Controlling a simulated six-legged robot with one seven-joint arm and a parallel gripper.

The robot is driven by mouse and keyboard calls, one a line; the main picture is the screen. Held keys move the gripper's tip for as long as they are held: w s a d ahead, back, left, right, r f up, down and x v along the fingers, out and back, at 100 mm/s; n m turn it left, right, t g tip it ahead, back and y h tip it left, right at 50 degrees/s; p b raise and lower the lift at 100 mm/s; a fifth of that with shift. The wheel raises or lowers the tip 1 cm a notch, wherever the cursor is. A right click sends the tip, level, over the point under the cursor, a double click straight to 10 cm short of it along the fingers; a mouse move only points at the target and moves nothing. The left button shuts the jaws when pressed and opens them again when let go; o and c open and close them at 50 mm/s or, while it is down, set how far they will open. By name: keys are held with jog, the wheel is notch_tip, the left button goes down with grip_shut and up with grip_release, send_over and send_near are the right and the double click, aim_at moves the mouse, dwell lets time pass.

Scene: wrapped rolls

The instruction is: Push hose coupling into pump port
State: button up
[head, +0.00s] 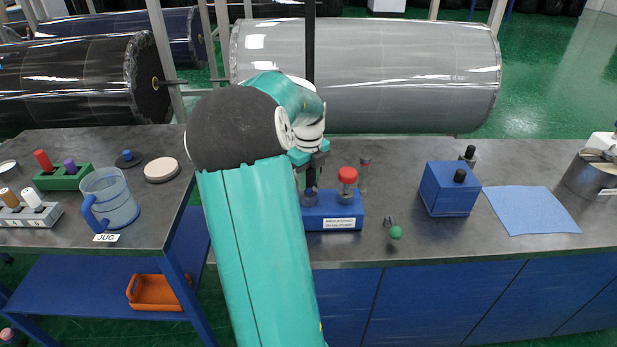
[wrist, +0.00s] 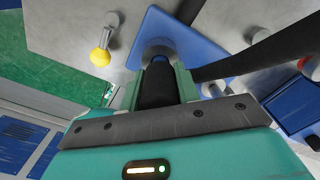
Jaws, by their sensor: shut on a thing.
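My gripper (wrist: 158,88) is shut on a black cylinder (wrist: 157,90), which appears to be the hose coupling. In the wrist view its far end lines up with a round grey port (wrist: 158,48) on a blue block. That block, seemingly the pump (head: 330,219), stands on the grey bench with a white label on its front. In the head view my gripper (head: 311,165) is above the block's left part, over a grey port (head: 309,198). Whether the coupling's tip is inside the port or just above it cannot be told. My arm hides the block's left end.
A red-capped clear part (head: 347,182) stands on the block's right. A green knob (head: 396,232), a blue box (head: 450,188) and a blue cloth (head: 533,211) lie farther right. A blue jug (head: 110,200) stands on the left table.

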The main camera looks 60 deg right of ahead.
jog(key=shift+f, duration=0.6)
jog(key=o, duration=1)
notch_tip(320, 180, up, 14)
jog(key=shift+f, duration=0.1)
